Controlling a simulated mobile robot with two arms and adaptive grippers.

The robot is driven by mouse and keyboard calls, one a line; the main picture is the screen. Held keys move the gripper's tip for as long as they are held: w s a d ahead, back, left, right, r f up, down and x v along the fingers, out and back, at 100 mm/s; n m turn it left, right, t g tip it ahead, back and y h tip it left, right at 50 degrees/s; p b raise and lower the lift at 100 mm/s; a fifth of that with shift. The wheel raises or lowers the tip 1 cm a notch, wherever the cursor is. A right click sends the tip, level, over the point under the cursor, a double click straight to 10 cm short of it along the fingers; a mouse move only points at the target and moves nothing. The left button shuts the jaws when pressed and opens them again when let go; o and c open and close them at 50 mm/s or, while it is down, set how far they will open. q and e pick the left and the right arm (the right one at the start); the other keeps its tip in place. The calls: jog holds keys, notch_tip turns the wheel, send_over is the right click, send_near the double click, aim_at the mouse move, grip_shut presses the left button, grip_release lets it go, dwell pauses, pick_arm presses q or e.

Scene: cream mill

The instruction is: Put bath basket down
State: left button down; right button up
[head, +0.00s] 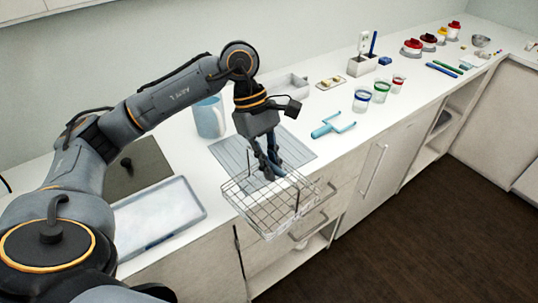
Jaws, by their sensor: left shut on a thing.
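The bath basket (268,214) is a wire mesh basket that shows in the head view near the counter's front edge. My left gripper (272,172) points down into it and is shut on its upper part, with the exact grip hard to see. The basket overlaps the front of a grey-blue ribbed mat (232,152) in the picture and reaches past the counter edge over the drawers. I cannot tell whether it touches the counter. My right gripper is not in view.
A blue pitcher (208,118) stands behind the arm. A white-filled tray (158,222) lies to the left. A light-blue roller frame (333,125) and small jars (361,101) stand to the right. Drawers with handles (308,228) lie below the edge.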

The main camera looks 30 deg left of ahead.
pick_arm(q)
jog(key=w+a+r+n+t+y+b, duration=0.25)
jog(key=a+n, duration=0.25)
jog(key=n, duration=0.6)
jog(key=w+a+r+n+t+y+b, duration=0.1)
jog(key=w+a+r+n+t+y, duration=0.25)
jog(key=n, duration=0.65)
jog(key=w+a+f+h+p, duration=0.1)
jog(key=w+a+f+p, duration=0.4)
jog(key=w+f, duration=0.6)
jog(key=shift+a+f+h+p, duration=0.3)
jog(key=shift+a+f+p, duration=0.05)
jog(key=shift+f+p, duration=0.2)
jog(key=shift+w, duration=0.1)
jog(key=c, duration=1.4)
grip_release()
jog(key=shift+c, duration=0.2)
